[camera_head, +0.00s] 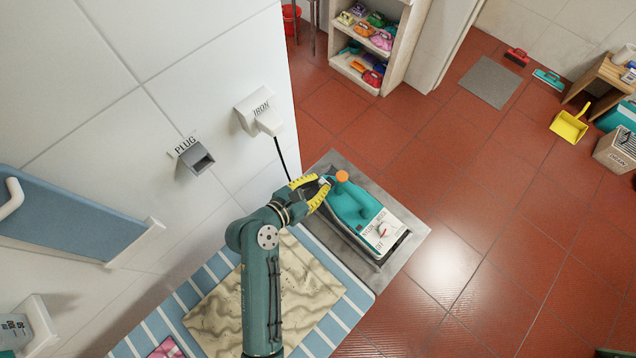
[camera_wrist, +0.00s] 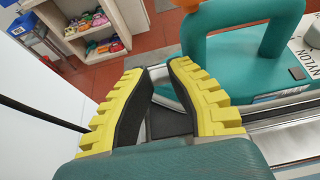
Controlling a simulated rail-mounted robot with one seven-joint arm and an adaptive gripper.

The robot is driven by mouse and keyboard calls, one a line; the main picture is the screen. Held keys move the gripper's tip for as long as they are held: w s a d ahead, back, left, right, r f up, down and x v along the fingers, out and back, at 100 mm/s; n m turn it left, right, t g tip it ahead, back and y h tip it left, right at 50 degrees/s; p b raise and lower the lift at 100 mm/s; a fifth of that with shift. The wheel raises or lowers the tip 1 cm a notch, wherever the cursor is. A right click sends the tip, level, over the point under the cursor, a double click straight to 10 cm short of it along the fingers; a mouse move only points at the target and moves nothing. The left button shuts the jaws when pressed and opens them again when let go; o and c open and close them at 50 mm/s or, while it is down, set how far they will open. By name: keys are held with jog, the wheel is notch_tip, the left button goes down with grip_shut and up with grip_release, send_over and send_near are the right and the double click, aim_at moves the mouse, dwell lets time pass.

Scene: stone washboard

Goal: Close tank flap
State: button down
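A teal iron (camera_head: 352,208) with an orange knob (camera_head: 342,176) rests on a grey metal plate at the end of the ironing board. Its handle also shows in the wrist view (camera_wrist: 235,62). My gripper (camera_head: 319,184) is at the iron's end by the orange knob, low and close to its side. In the wrist view its two yellow-backed, black-padded fingers (camera_wrist: 156,72) stand apart with a narrow gap, and I see nothing clearly held. A small pale piece (camera_head: 325,181) by the fingertips may be the tank flap; its angle is too small to tell.
The iron's cord runs up to a white plug marked IRON (camera_head: 268,118) on the wall. A grey socket marked PLUG (camera_head: 195,158) is beside it. A wrinkled cloth (camera_head: 305,283) lies on the striped board (camera_head: 340,318).

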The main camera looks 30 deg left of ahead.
jog(key=c, duration=1.8)
grip_release()
jog(key=o, duration=0.9)
jog(key=v, duration=1.2)
jog(key=shift+c, duration=0.5)
